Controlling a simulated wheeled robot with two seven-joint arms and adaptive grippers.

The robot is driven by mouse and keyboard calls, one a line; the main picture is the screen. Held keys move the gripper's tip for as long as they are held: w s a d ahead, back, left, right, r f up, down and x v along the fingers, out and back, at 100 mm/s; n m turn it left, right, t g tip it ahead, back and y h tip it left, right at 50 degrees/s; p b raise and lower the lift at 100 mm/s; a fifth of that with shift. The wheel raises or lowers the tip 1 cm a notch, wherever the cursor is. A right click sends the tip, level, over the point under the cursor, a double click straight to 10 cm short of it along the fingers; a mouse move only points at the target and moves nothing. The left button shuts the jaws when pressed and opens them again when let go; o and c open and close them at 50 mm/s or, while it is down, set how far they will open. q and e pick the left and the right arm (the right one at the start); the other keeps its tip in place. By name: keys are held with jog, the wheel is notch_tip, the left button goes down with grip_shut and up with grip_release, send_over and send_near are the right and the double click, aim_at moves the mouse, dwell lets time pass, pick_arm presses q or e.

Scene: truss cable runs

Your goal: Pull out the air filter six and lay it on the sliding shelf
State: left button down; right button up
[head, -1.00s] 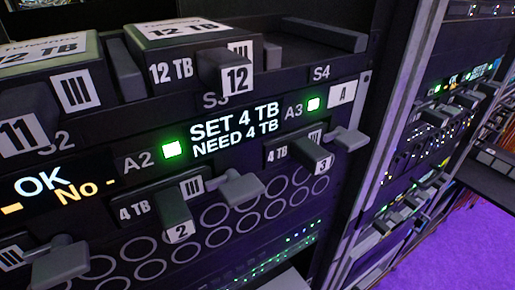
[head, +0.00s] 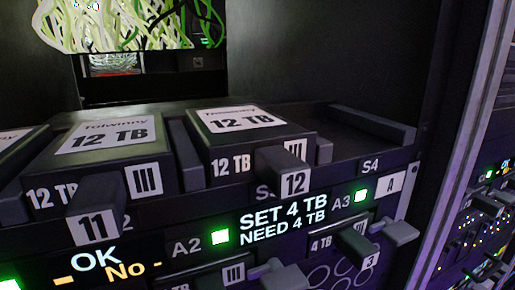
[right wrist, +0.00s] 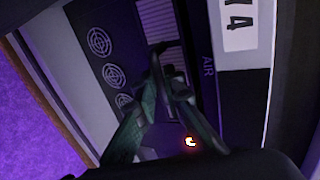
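No air filter marked six can be made out in either view. In the right wrist view, a dark panel edge (right wrist: 209,70) carries the word AIR, beside a white label (right wrist: 240,24) that seems to read 14. My right gripper (right wrist: 169,62) is in front of a dark unit with round fan grilles (right wrist: 102,42). Its fingers come together at the tips, and I see nothing held between them. My left gripper is not in view. The sliding shelf cannot be identified in these frames.
The head view shows a rack with 12 TB drive units (head: 248,130), handles 11 (head: 94,210) and 12 (head: 283,171) sticking out, and a lit display (head: 283,222). Pale green cables (head: 120,25) hang behind. Another rack (head: 485,215) stands at the right. Purple floor (right wrist: 30,120) shows at the wrist view's left.

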grip_shut()
jog(key=shift+s, duration=0.1)
jog(key=shift+s+d, duration=0.2)
jog(key=shift+s, duration=0.15)
jog(key=shift+s+d+r, duration=0.15)
jog(key=shift+s+d, duration=0.1)
jog(key=shift+s, duration=0.3)
jog(key=shift+s+d+r+b, duration=0.1)
jog(key=shift+s+d+b, duration=0.2)
jog(key=shift+s, duration=0.6)
jog(key=shift+s+d+f+b, duration=0.1)
jog(key=shift+s+d, duration=0.3)
jog(key=shift+s, duration=0.45)
jog(key=shift+s+d+r+b, duration=0.15)
jog(key=shift+s+d, duration=0.2)
jog(key=shift+s, duration=0.55)
